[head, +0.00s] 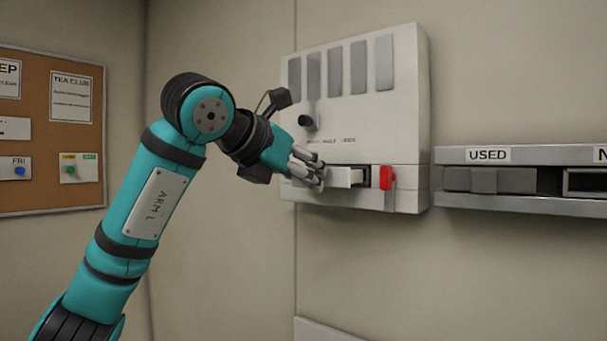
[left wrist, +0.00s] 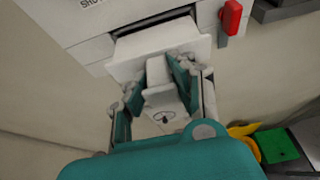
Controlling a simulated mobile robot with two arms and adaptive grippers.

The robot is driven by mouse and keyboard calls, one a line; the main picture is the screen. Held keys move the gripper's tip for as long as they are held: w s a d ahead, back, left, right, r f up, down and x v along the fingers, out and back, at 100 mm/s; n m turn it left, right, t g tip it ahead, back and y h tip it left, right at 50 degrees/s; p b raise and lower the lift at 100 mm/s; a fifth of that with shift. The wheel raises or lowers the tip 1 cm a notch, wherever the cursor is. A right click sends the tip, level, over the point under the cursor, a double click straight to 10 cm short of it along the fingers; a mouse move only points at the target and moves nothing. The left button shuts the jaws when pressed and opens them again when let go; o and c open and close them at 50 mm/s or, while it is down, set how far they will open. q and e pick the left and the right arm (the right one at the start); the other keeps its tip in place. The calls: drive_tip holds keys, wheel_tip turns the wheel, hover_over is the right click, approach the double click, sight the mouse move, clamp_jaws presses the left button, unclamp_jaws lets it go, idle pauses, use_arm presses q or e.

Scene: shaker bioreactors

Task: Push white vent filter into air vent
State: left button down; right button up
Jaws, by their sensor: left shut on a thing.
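The white vent filter (head: 343,177) is at the slot low on the white wall unit. In the left wrist view, its flat front plate (left wrist: 150,58) stands out from the dark air vent slot (left wrist: 158,19), with part of the opening showing behind it. I cannot tell how deep its body sits inside. My left gripper (head: 313,173) is shut on the filter's white handle (left wrist: 160,97), with teal-padded fingers on both sides of it. In the head view the fingers hide the handle. My right gripper is in neither view.
The wall unit (head: 330,120) has grey slats, a black knob (head: 306,121) and a red lever (head: 387,177) just right of the slot. A shelf labelled USED (head: 490,155) is mounted further right. A cork board (head: 60,90) hangs at left.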

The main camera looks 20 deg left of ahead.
sight(327, 174)
use_arm(q)
drive_tip(key=shift+w+d+p, duration=0.35)
drive_tip(key=shift+w+p, duration=0.25)
drive_tip(key=shift+w, duration=0.4)
drive_tip(key=shift+w+d+p, duration=0.4)
drive_tip(key=shift+w+p, duration=0.15)
drive_tip(key=shift+w, duration=0.45)
drive_tip(key=shift+w+d+p, duration=0.35)
drive_tip(key=shift+w+p, duration=0.25)
drive_tip(key=shift+w, duration=0.4)
idle(3.2)
drive_tip(key=c, duration=1)
unclamp_jaws()
drive_tip(key=shift+c, duration=0.2)
drive_tip(key=shift+s+r, duration=0.15)
drive_tip(key=shift+s, duration=0.05)
drive_tip(key=v, duration=1.1)
drive_tip(key=shift+s, duration=0.25)
drive_tip(key=shift+a, duration=0.15)
